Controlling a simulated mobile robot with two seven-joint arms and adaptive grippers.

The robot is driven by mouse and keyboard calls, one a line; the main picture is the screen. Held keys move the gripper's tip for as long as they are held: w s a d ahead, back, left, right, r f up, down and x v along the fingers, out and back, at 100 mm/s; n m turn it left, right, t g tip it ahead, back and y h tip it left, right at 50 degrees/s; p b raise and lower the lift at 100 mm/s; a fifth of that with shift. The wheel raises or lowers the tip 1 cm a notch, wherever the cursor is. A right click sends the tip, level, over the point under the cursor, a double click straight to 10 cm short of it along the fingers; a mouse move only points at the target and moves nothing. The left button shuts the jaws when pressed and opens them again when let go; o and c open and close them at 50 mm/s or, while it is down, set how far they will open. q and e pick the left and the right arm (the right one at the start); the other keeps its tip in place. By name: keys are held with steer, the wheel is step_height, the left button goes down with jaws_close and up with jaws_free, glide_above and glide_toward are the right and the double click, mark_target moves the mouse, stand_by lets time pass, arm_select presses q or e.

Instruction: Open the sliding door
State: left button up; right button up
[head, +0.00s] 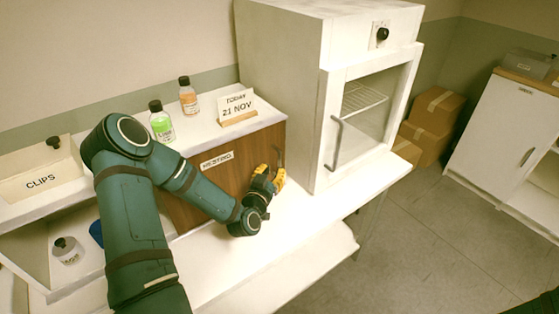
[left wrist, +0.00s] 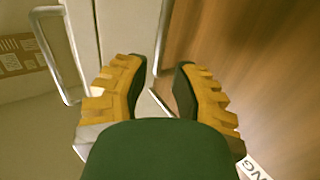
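The sliding door (head: 220,179) is a brown wood panel on the front of a white-topped cabinet, with a white label (head: 217,160) whose text ends in "ING". It fills the right of the left wrist view (left wrist: 255,60). A thin metal handle (head: 278,156) stands near the door's right end; it also shows in the left wrist view (left wrist: 161,42). My left gripper (head: 275,172), with yellow fingers, is open at this handle. In the left wrist view its fingertips (left wrist: 160,68) lie on either side of the handle's line; contact is not clear. My right gripper is not in view.
A white oven-like cabinet (head: 280,50) with a glass door and bar handle (head: 336,144) stands close right of the gripper. Two bottles (head: 161,122) (head: 188,97) and a date sign (head: 237,106) stand on the cabinet top. The white counter (head: 300,215) in front is clear.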

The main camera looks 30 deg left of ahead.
mark_target(279, 162)
arm_select(q)
steer(key=w, duration=0.2)
steer(key=w+a, duration=0.1)
steer(key=w, duration=0.2)
steer(key=shift+w, duration=0.35)
jaws_close()
